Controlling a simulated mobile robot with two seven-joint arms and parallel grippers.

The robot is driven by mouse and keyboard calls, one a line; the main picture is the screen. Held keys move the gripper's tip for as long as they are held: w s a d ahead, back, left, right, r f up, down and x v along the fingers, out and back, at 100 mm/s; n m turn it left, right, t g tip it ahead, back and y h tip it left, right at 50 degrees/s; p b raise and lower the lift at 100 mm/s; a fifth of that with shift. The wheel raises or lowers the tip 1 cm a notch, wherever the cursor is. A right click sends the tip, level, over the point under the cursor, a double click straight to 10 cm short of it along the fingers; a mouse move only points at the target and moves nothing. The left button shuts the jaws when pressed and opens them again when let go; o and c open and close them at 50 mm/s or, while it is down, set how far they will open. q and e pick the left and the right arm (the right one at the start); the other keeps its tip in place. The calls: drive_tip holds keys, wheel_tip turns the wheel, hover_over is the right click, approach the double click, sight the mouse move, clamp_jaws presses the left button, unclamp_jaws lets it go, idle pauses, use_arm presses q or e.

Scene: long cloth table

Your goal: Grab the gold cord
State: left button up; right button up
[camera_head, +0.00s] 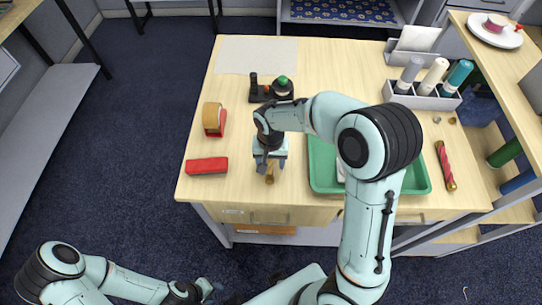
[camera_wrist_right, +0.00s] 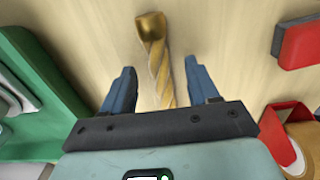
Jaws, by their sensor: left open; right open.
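The gold cord (camera_head: 269,177) is a short twisted gold piece lying on the wooden desk near its front edge. In the right wrist view the gold cord (camera_wrist_right: 155,45) runs lengthwise between the two blue fingers, its thicker end beyond the fingertips. My right gripper (camera_head: 268,166) is over the cord and open; it also shows in the right wrist view (camera_wrist_right: 161,76), with a gap on each side of the cord. The cord's near end is hidden behind the gripper. My left gripper (camera_head: 207,290) is low in front of the desk, away from the cord.
A green tray (camera_head: 322,182) lies right of the cord, partly behind my right arm. A red box (camera_head: 207,166) and a tape dispenser (camera_head: 213,118) stand left. A red twisted cord (camera_head: 445,166) lies far right. A holder (camera_head: 422,98) with bottles stands behind the tray.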

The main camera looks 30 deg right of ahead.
clamp_jaws()
drive_tip(key=shift+r, duration=0.1)
